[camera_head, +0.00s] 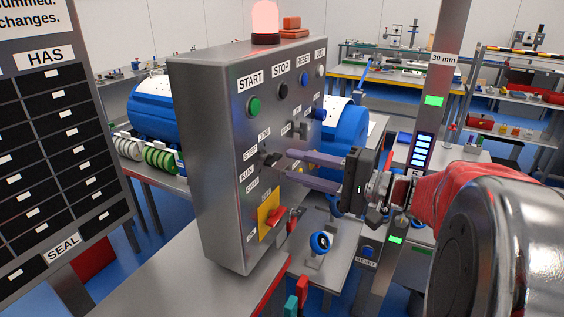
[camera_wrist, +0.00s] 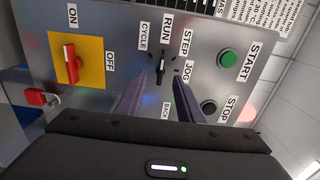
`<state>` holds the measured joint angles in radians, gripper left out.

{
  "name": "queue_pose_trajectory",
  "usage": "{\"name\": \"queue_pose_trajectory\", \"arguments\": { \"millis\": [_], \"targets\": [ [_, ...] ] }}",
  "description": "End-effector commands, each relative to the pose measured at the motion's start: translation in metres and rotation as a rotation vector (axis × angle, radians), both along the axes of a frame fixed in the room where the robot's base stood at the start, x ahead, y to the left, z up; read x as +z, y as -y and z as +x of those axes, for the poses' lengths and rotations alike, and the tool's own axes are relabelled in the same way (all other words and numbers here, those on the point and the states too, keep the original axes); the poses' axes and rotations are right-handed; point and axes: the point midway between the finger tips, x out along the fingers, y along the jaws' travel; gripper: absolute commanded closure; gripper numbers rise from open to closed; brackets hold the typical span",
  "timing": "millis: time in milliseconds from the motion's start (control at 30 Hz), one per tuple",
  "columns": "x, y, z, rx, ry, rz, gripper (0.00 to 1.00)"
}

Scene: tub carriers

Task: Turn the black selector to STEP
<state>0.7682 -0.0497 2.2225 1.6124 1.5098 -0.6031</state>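The black selector (camera_head: 270,159) is on the front of the grey control box, with JOG, STEP, RUN and CYCLE labels beside it. In the wrist view the selector (camera_wrist: 161,68) is a narrow upright knob whose upper end appears to point towards RUN; the STEP label (camera_wrist: 187,43) is to the right of RUN. My gripper (camera_head: 288,165) is open, its two purple fingers reaching towards the selector from the right. In the wrist view the fingers (camera_wrist: 158,82) lie on either side of the knob's line, with a gap between them. I cannot tell whether either touches it.
The control box (camera_head: 212,150) also carries a green START button (camera_head: 254,106), a black STOP button (camera_head: 282,91) and a red switch on a yellow plate (camera_head: 268,215). A red padlock (camera_wrist: 37,97) hangs beside that plate. A lit red beacon (camera_head: 265,20) tops the box.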

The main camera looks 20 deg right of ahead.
Motion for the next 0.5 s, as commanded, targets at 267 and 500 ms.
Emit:
{"name": "queue_pose_trajectory", "arguments": {
  "millis": [267, 500],
  "targets": [
    [0.000, -0.021, 0.024, 0.002, 0.000, 0.000, 0.66],
    [0.000, -0.030, 0.034, 0.000, 0.000, 0.000, 0.66]
  ]
}}
